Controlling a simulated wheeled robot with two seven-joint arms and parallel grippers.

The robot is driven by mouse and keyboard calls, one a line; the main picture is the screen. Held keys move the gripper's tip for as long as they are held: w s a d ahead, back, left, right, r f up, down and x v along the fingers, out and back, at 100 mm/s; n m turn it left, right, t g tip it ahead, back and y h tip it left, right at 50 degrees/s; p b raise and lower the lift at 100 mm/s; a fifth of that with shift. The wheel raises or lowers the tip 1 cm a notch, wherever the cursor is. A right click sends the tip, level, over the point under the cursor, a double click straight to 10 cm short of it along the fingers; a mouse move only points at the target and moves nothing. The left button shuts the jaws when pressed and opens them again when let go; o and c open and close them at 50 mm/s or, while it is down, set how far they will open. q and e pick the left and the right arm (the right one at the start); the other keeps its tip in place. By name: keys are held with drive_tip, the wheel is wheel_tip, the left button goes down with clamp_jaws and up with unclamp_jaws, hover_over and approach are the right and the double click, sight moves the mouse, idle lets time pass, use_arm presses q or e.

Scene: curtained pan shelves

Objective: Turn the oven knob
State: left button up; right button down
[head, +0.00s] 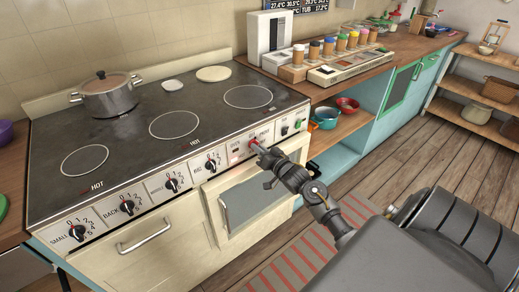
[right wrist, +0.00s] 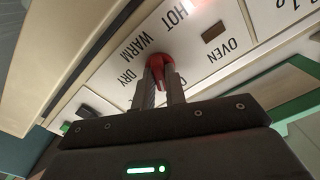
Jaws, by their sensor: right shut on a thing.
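The oven knob (right wrist: 161,68) is red and sits on the white front panel of the stove. In the right wrist view the panel around it reads HOT, WARM, DRY and OVEN. My right gripper (right wrist: 163,82) is shut on the red knob, a finger on each side. In the head view my right gripper (head: 262,152) reaches the panel near its right end, and a bit of red shows at its tip. The fingers hide part of the knob and its marks. My left gripper is not in view.
The stove (head: 150,125) carries a lidded pot (head: 108,97) at the back left. Several black knobs line its front panel. The oven door (head: 245,190) lies just below my right gripper. A spice rack (head: 330,58) stands on the counter to the right. Wooden floor is free at the right.

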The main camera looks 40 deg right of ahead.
drive_tip(key=shift+r, duration=0.15)
drive_tip(key=n, duration=0.4)
drive_tip(key=shift+n, duration=0.6)
drive_tip(key=c, duration=1.4)
unclamp_jaws()
drive_tip(key=shift+w+a, duration=0.1)
drive_tip(key=shift+s, duration=0.25)
drive_tip(key=shift+s+p, duration=0.65)
drive_tip(key=shift+s, duration=0.2)
